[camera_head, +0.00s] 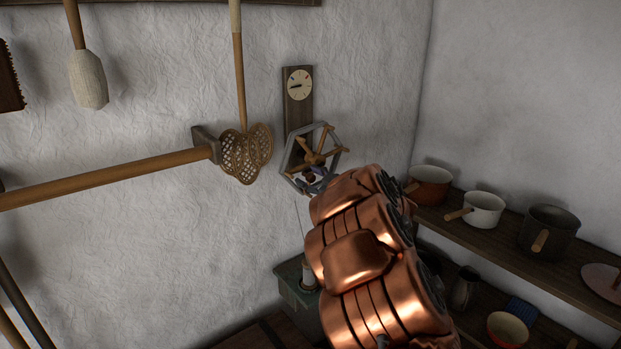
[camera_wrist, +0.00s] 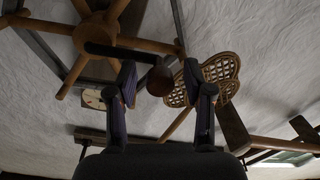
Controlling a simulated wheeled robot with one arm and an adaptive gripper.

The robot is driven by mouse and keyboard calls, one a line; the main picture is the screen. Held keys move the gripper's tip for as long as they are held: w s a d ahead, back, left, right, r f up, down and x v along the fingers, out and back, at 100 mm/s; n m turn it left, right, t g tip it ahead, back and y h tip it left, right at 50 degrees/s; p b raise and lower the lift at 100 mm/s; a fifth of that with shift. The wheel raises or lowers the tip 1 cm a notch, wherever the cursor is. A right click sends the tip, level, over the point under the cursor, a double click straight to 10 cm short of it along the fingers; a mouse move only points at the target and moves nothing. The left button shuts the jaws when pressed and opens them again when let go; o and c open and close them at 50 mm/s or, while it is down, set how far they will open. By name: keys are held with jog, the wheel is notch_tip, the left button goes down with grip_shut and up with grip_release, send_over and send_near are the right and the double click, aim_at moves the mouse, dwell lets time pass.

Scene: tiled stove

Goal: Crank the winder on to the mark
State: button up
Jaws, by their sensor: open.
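The winder (camera_head: 312,160) hangs on the white wall, with wooden spokes inside a grey six-sided frame. It also shows at the top left of the wrist view (camera_wrist: 99,27). Its round dial (camera_head: 299,84) sits above on a dark board, its dark hand pointing left; the mark is too small to make out. In the wrist view a dark crank arm (camera_wrist: 112,52) ends in a brown knob (camera_wrist: 160,80). My gripper (camera_wrist: 163,82) is open, and the knob shows between its two fingers; contact cannot be told. My copper arm partly hides the winder's lower right in the head view.
A woven beater (camera_head: 246,155) hangs left of the winder, close to a long wooden pole (camera_head: 110,178) ending in a dark block. Shelves with pots (camera_head: 484,209) stand at the right. A green box (camera_head: 296,290) is below the winder.

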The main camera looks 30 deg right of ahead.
grip_shut()
jog(key=shift+a+r, duration=0.1)
jog(key=shift+a, duration=0.05)
dwell(0.5)
